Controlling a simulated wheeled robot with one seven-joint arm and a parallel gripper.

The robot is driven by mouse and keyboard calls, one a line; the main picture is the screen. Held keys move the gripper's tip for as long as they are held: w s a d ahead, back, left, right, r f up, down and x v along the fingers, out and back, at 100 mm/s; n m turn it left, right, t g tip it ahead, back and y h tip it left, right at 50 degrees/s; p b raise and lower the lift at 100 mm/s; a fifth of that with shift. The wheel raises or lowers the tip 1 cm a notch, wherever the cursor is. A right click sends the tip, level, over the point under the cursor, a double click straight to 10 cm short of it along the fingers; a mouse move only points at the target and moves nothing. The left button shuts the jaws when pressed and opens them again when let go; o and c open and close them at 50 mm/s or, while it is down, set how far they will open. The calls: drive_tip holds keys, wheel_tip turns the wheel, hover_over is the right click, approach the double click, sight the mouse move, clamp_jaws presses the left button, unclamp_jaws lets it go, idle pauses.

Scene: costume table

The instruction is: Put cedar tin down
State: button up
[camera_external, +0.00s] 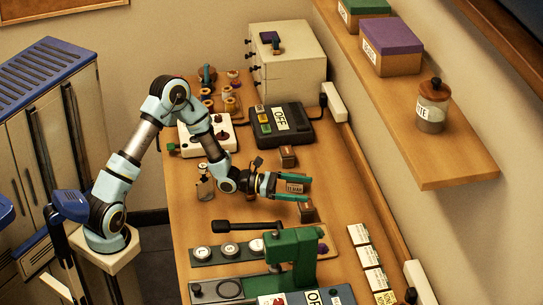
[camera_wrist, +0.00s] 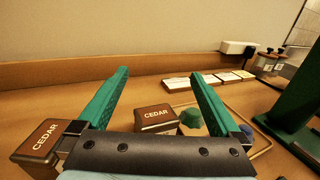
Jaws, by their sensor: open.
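A small dark-brown tin labelled CEDAR (camera_wrist: 155,117) sits between the spread fingers of my gripper (camera_wrist: 158,73) in the wrist view, with gaps beside it. In the external view my gripper (camera_external: 307,188) is low over the middle of the table, its teal fingers apart on either side of this tin (camera_external: 293,188). The tin appears to rest on the table. A second CEDAR tin (camera_wrist: 42,140) stands outside the left finger in the wrist view. A similar brown tin (camera_external: 288,155) stands behind the gripper in the external view, and another (camera_external: 306,211) in front.
A green press (camera_external: 290,255) and a black-handled lever (camera_external: 245,226) stand near the front. A glass bottle (camera_external: 205,188) is left of the gripper. A black device marked OFF (camera_external: 282,124) is behind. White labelled cards (camera_external: 366,257) line the right side. A shelf (camera_external: 440,150) overhangs the right.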

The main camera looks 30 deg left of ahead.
drive_tip(key=shift+s+r, duration=0.1)
drive_tip(key=shift+r, duration=0.15)
